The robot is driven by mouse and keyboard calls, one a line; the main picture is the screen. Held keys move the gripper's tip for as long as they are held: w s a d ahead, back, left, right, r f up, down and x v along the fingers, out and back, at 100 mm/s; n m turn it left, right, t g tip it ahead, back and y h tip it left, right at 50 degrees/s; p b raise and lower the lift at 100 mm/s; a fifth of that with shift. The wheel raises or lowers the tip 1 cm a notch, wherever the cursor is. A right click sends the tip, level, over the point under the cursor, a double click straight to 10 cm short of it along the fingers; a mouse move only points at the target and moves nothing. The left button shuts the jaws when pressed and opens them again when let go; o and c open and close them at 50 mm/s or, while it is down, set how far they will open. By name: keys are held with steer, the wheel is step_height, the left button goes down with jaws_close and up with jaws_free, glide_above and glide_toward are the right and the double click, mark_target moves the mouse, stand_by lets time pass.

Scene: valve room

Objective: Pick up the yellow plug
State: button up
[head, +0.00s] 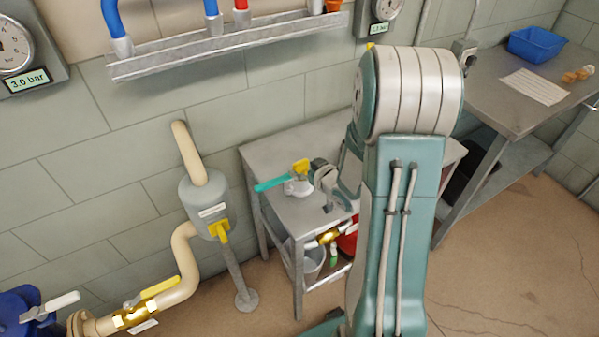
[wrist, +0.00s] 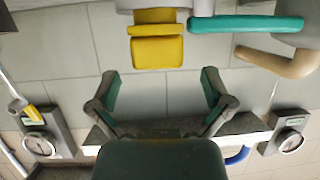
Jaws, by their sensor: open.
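The yellow plug (head: 301,167) sits on top of a white and grey fitting (head: 298,187) on the small metal table (head: 281,152). A teal lever (head: 272,184) sticks out to the left from the fitting. In the wrist view the yellow plug (wrist: 157,50) shows at the top, near the teal lever (wrist: 245,24). My gripper (wrist: 161,82) is open and empty, its two fingers spread apart, with the plug beyond the gap between the fingertips. In the head view my gripper (head: 322,172) is just right of the plug; my arm hides part of the table.
A beige pipe with a grey body (head: 208,205) and yellow tag stands left of the table. The lower shelf holds a bucket (head: 312,262) and a brass valve (head: 328,237). A second table at right carries a blue bin (head: 537,45) and white sheet (head: 534,87). Gauges hang on the wall.

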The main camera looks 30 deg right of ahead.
steer(key=shift+x, duration=1.2)
steer(key=shift+w+d+f, duration=0.1)
steer(key=shift+w+d, duration=0.05)
steer(key=shift+d, duration=0.05)
steer(key=shift+a, duration=0.1)
steer(key=c, duration=1.1)
steer(key=shift+a, duration=0.1)
